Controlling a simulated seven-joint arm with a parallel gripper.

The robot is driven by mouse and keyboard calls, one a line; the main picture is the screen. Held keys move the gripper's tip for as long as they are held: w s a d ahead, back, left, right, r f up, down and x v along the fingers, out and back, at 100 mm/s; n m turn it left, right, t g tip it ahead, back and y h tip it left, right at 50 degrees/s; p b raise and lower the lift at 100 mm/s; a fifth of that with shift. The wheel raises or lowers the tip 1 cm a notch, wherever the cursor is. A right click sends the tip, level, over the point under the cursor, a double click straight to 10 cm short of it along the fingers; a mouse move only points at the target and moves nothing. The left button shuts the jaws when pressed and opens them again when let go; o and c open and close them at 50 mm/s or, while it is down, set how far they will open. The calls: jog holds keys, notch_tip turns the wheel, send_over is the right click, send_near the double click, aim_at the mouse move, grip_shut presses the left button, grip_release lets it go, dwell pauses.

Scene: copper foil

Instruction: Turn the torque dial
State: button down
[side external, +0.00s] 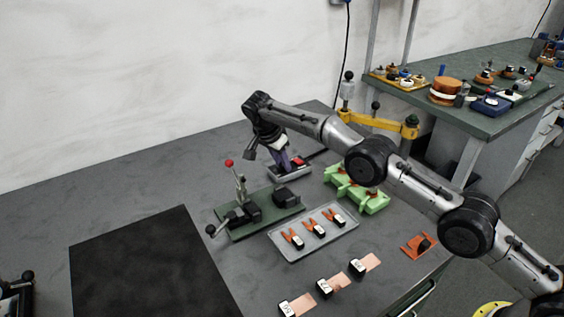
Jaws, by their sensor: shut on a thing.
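A small grey device with a red part (298,162) stands near the back of the grey table, beyond the green fixtures. My gripper (286,166) points down onto this device, with its fingertips at the device's top. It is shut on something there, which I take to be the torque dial. The dial itself is hidden by the fingers and too small to make out, so I cannot tell its angle.
A dark green fixture (236,226) with a red-knobbed lever stands in front. A grey tray (290,250) holds orange clips, and a light green block (370,202) stands to the right. Copper strips (303,301) lie at the front. A black mat (150,270) covers the left.

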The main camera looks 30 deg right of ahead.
dwell(0.6)
jog(key=c, duration=0.7)
grip_release()
jog(key=shift+o, duration=0.2)
